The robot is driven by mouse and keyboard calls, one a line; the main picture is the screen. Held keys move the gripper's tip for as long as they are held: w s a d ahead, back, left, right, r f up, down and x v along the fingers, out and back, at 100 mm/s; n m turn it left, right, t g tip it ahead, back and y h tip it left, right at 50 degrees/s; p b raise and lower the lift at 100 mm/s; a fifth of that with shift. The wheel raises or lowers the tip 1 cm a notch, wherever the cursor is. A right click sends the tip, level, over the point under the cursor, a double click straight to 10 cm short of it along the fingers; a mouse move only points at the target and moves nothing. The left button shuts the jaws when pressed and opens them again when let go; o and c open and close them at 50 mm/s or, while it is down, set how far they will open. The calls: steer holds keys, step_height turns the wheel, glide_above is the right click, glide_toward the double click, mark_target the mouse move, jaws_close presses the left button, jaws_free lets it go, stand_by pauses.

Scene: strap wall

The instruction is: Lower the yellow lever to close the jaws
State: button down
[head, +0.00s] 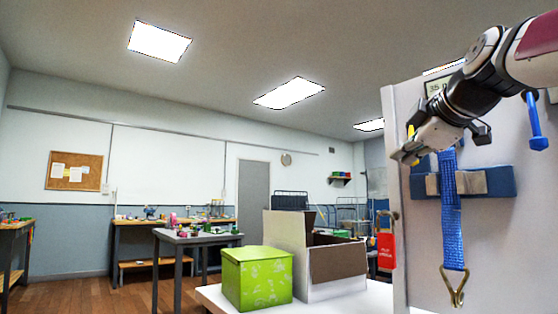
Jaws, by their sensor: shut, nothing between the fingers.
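A small yellow piece (411,131), which looks like the lever's end, shows just above my gripper. The rest of the lever is hidden behind the gripper and wrist. My gripper (403,157) is shut and empty, in front of the panel's left part. I cannot tell whether it touches the lever. Below and to the right, a blue clamp body (500,182) is on the panel, with pale wooden jaw pads (472,182) at the strap. A blue strap (451,225) passes over the clamp and hangs down to a brass hook (455,288). The gap between the jaws is hidden by the strap.
The light upright panel (393,240) has a free left edge. A blue hanging piece (535,120) is at the right, near my arm. A green box (257,278) and an open cardboard box (336,262) stand on a white table (212,294) left of the panel.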

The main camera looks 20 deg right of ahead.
steer(key=s+a+p, duration=0.2)
steer(key=s+a, duration=0.1)
steer(key=s, duration=0.6)
steer(key=shift+s+a+r, duration=0.15)
steer(key=shift+s+r, duration=0.05)
steer(key=shift+s, duration=0.2)
steer(key=s+a+f+m+g+y, duration=0.25)
steer(key=a+f, duration=0.45)
steer(key=f, duration=0.4)
steer(key=s+a+f+m+g+y, duration=0.15)
steer(key=a+f+g, duration=0.25)
steer(key=a+f, duration=0.55)
steer(key=s+a+f+m+g+h, duration=0.1)
steer(key=s+a+f+m+g, duration=0.2)
steer(key=s+f, duration=0.65)
steer(key=s+f+m+g, duration=0.4)
steer(key=s+f+g, duration=0.15)
steer(key=f, duration=0.65)
step_height(320, 180, up, 34)
steer(key=t+p, duration=0.5)
steer(key=p, duration=2.8)
steer(key=shift+s+r+n, duration=0.2)
steer(key=shift+s+n, duration=0.1)
steer(key=shift+s, duration=0.1)
